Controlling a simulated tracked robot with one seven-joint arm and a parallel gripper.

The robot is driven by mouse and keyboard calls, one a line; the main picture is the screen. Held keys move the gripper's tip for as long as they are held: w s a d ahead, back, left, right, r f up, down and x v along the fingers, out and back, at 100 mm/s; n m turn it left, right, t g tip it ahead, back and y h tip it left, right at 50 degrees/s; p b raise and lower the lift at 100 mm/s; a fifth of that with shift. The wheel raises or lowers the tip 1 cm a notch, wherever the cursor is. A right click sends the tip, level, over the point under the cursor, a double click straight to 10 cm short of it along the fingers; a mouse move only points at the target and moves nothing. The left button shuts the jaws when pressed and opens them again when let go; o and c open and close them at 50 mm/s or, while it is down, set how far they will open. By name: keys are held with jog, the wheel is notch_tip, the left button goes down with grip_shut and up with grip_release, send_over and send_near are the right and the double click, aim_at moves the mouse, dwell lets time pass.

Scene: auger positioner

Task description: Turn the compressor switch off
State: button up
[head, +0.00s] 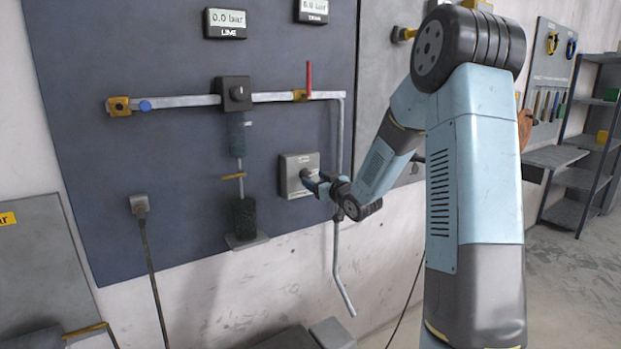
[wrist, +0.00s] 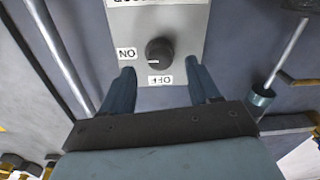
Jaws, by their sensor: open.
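The compressor switch is a grey plate (wrist: 188,25) with a round dark knob (wrist: 159,51), in the wrist view. An ON label (wrist: 127,54) lies left of the knob and an OFF label (wrist: 160,80) below it. A small pale mark shows at the knob's lower left; I cannot tell which label it points at. My gripper (wrist: 160,70) is open, with one finger on each side, the tips short of the knob in the picture. In the head view my gripper (head: 309,181) is at the switch box (head: 299,161), hiding the knob.
A vertical pipe (head: 341,130) runs close to the right of the box. A horizontal pipe with a red-handled valve (head: 309,78) passes above. A filter column (head: 240,140) hangs to the left. A plug with a cable (head: 140,204) sits at lower left on the dark panel.

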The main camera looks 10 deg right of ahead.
aim_at(308, 176)
jog(key=shift+x, duration=2)
jog(key=c, duration=1)
jog(key=shift+o, duration=0.2)
